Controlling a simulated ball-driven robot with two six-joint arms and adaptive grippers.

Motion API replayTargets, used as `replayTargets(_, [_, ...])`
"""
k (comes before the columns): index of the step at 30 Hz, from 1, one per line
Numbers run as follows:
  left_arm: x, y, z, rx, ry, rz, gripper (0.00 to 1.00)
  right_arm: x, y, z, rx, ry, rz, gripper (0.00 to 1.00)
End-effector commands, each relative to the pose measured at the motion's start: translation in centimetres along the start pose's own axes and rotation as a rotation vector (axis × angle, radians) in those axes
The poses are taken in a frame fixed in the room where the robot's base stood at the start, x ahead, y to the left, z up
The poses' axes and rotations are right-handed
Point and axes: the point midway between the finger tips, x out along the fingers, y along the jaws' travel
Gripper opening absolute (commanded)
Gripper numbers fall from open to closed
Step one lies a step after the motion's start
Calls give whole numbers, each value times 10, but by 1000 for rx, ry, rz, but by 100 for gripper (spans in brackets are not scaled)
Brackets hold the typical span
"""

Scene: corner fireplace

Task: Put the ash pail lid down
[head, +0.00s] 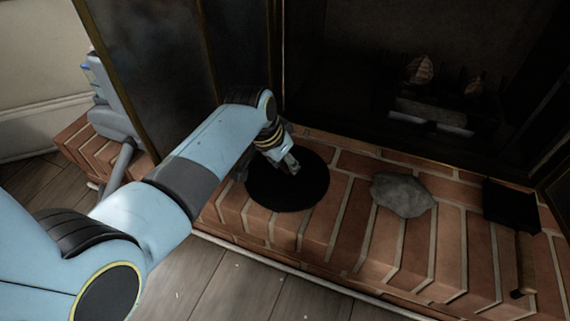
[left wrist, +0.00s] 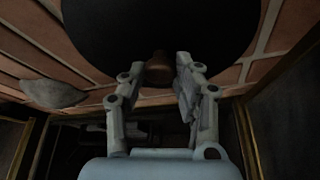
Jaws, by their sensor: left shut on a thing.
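The ash pail lid (head: 285,192) is a round black disc in the head view, over the brick hearth in front of the fireplace opening. In the left wrist view the lid (left wrist: 160,28) fills the top, with a brown knob (left wrist: 159,68) between the fingers. My left gripper (head: 291,165) is shut on the knob; its fingers also show in the left wrist view (left wrist: 158,78). I cannot tell whether the lid touches the bricks or hangs just above them. The pail cannot be made out. My right gripper is not in view.
A grey lump or heap (head: 402,195) lies on the brick hearth (head: 345,222), right of the lid. A black shovel (head: 511,206) with a wooden handle lies farther right. Dark glass door panels (head: 180,70) stand behind my left arm. Bare bricks show between lid and lump.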

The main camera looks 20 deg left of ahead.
Motion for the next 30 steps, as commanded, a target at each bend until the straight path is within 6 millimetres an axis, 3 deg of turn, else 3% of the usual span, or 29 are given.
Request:
replayTargets(12, [3,0,0,0,1,0,0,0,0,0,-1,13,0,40])
replayTargets(13, [2,0,0,1,1,0,35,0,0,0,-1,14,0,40])
replayTargets(18, [2,0,0,1,1,-1,54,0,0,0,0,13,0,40])
replayTargets(30, [-6,0,-1,1,2,-1,54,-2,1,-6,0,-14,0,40])
